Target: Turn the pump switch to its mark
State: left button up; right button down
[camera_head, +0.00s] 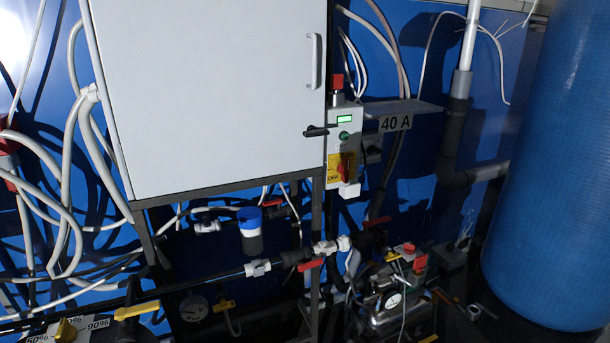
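A narrow grey control box (343,122) is mounted just right of the white cabinet. On its lower part is a red rotary handle on a yellow plate (343,167), with lettering that seems to read OFF. Another dark rotary knob (373,150) sits on a grey box to its right, below the 40 A label (395,123). No readable label tells which of these is the pump switch. The control box also has a lit green display (345,119), a green button (344,135) and a red part on top (337,82). Neither of my grippers is in view.
The white cabinet (210,90) with a vertical handle (315,62) fills the upper left. A large blue tank (555,160) stands at the right. Pipes with a red valve lever (311,263), a pump-like unit (390,303) and a yellow valve handle (137,310) lie low. Loose cables hang left.

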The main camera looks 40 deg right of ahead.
aim_at(409, 249)
jog(key=z, duration=1.9)
jog(key=i+l, duration=0.3)
jog(key=i, duration=0.2)
jog(key=i+l+z, duration=0.1)
jog(key=i+l, duration=0.2)
jog(key=i, duration=0.25)
